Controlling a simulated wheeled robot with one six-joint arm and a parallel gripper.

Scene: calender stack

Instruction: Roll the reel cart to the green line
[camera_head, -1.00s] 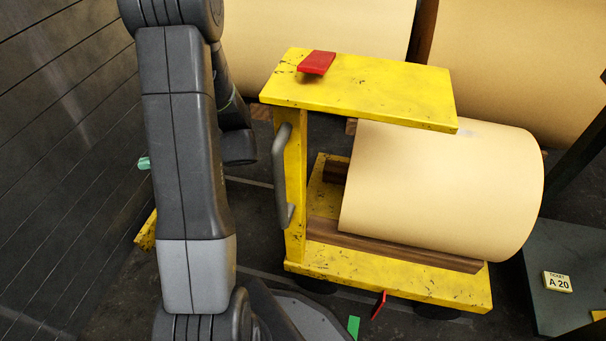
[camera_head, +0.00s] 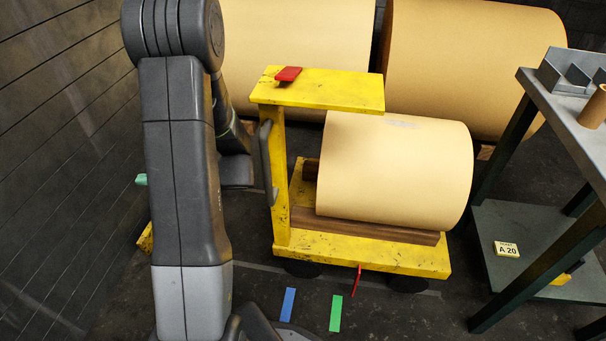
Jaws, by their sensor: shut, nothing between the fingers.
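The yellow reel cart (camera_head: 345,92) stands upright on the floor, with a large tan paper reel (camera_head: 395,170) lying on its lower deck. Its grey handle (camera_head: 267,162) is on the left post. A red pointer (camera_head: 357,281) hangs from the deck's front edge. The green line (camera_head: 336,313) is a short strip on the floor, just below and left of the pointer's tip. My dark arm fills the left, and its wrist part shows left of the handle. My gripper's fingers are hidden, so I cannot tell whether they touch the handle.
A blue strip (camera_head: 288,304) lies left of the green one. A grey table (camera_head: 540,88) with a low shelf stands close on the right. A dark slatted wall (camera_head: 60,150) is on the left.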

